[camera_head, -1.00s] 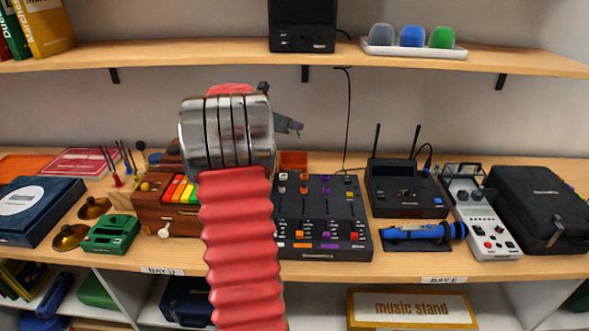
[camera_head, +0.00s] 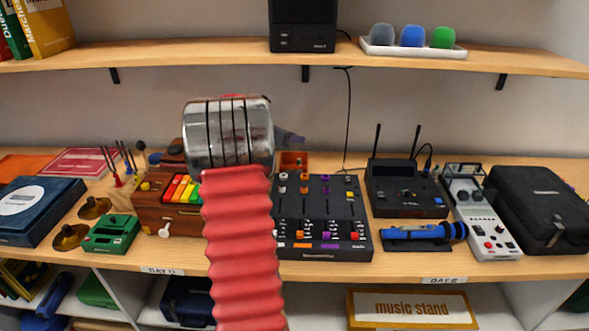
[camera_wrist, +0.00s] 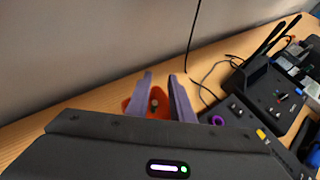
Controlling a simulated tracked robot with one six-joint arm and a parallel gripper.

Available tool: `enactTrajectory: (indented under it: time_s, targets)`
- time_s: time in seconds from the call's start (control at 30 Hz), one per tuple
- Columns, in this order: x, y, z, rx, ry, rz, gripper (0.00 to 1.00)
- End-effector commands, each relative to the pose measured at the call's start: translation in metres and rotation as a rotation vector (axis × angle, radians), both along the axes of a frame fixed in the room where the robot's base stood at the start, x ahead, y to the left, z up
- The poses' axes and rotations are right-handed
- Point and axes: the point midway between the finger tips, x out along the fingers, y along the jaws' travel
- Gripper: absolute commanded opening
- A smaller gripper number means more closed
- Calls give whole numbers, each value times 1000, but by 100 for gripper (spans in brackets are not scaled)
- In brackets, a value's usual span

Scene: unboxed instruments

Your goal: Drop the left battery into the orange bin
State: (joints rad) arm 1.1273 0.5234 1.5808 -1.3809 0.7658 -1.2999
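The orange bin (camera_head: 293,160) stands on the bench behind the black mixer, just right of my arm. In the wrist view the orange bin (camera_wrist: 139,106) lies below and between my fingers. My gripper (camera_wrist: 160,75) is open, its two grey-purple fingers apart above the bin. A small dark object with a pale end (camera_wrist: 154,103) shows inside the bin between the fingers; I cannot tell for sure that it is a battery. In the head view my gripper (camera_head: 290,138) is mostly hidden behind my wrist. No other battery is clearly visible.
The black mixer (camera_head: 322,215) stands in front of the bin. A black device with antennas (camera_head: 405,188) is to the right. A wooden box with coloured keys (camera_head: 165,205) is to the left. A cable (camera_head: 348,120) hangs along the wall behind.

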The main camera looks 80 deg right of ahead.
Motion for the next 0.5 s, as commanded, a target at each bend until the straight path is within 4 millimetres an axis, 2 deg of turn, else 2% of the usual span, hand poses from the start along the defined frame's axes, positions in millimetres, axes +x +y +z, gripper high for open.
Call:
enactTrajectory:
  time_s: [0.13,0.5]
  targets:
    - [0,0,0,0,0,0,32]
    - [2,3,2,0,0,1,32]
